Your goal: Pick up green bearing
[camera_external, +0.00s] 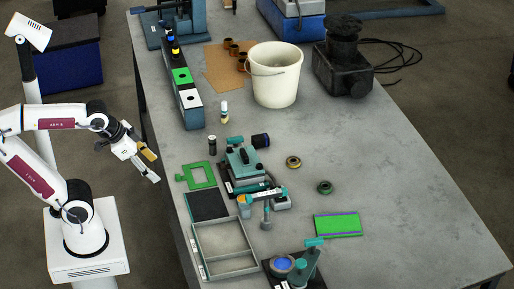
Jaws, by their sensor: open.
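The green bearing (325,187) is a small dark green ring with a dark centre. It lies flat on the grey table, right of the middle, with bare table around it. My gripper (152,166) is open and empty. It hangs just off the table's left edge, far to the left of the bearing. Nothing hides the bearing.
The table's right side is clear.

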